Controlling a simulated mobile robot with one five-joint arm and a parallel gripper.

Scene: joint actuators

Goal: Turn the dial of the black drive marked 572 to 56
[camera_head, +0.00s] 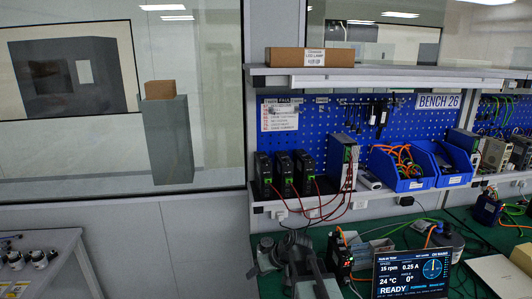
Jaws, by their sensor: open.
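Three slim black drives, a left one (263,175), a middle one (284,174) and a right one (305,173), stand in a row on the lower shelf (262,209). A larger grey-and-black unit (343,163) stands to their right. Their markings and dials are too small to read, so I cannot tell which is 572. Another dark unit with orange leads (340,258) is on the green bench. My gripper (278,248) appears as dark grey parts low in the middle, open, below and apart from the drives. Its fingertips are hard to make out.
A screen (411,273) reads 15 rpm, 0.25 A, 24 °C, 0° and READY. Red cables hang below the drives. Blue bins (403,167) stand right of them. A side table (50,268) with metal parts is at lower left. A box (312,57) sits on the upper shelf.

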